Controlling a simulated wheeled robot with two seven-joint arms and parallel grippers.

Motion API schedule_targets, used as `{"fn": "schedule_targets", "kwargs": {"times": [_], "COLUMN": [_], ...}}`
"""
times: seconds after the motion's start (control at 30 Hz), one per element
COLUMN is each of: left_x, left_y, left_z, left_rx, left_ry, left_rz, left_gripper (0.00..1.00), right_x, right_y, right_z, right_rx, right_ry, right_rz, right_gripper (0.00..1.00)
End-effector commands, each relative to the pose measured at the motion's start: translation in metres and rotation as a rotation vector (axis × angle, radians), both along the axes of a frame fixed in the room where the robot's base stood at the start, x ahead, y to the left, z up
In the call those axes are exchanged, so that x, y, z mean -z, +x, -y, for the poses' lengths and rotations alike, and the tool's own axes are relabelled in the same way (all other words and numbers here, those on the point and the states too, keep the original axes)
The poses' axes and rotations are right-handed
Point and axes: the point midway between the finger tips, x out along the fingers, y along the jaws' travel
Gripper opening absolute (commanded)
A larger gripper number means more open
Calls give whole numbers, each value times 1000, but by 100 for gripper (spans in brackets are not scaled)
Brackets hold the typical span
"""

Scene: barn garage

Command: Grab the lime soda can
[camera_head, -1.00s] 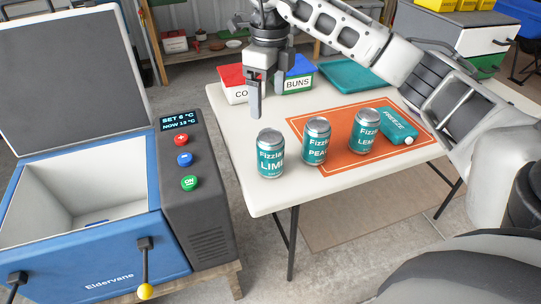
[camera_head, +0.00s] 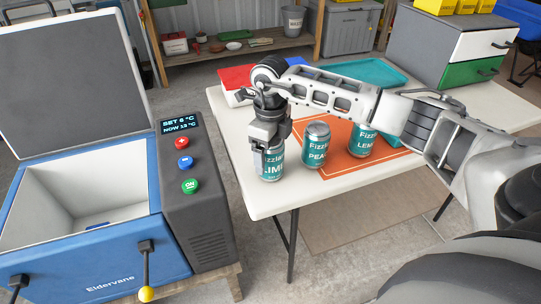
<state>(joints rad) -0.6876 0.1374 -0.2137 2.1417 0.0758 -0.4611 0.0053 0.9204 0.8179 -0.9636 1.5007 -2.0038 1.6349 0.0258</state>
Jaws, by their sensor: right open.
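The lime soda can (camera_head: 271,170) is teal with a silver top and stands upright near the left front edge of the white table (camera_head: 330,181). My right gripper (camera_head: 269,158) points down at it from above, with a finger in front of the can's left side. The jaws are open, and the gripper hides the can's top and part of its label. I cannot tell whether the fingers touch the can. My left gripper is not in view.
A peach can (camera_head: 316,152) stands close on the right, on the orange mat's (camera_head: 372,164) edge, with a lemon can (camera_head: 361,142) beyond it. An open blue cooler (camera_head: 101,262) stands left of the table. A teal tray (camera_head: 376,74) lies behind my right arm.

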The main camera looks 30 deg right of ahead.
Motion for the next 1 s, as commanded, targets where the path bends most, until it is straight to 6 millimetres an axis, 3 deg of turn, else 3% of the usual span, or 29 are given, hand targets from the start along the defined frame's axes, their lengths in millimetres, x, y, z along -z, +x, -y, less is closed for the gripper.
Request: {"fn": "schedule_targets", "kwargs": {"times": [0.13,0.37,0.57,0.6,1.0], "left_x": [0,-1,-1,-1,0], "left_y": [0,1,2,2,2], "left_z": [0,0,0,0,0], "left_rx": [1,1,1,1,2], "left_ry": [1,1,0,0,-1], "left_rz": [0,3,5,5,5], "left_gripper": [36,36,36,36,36], "right_x": [14,15,15,15,6], "right_y": [0,1,1,1,2], "right_z": [0,0,0,0,1], "right_rx": [1,0,0,0,0], "right_ry": [0,0,0,0,0], "right_rz": [0,2,2,2,6], "right_gripper": [85,85,32,27,27]}}
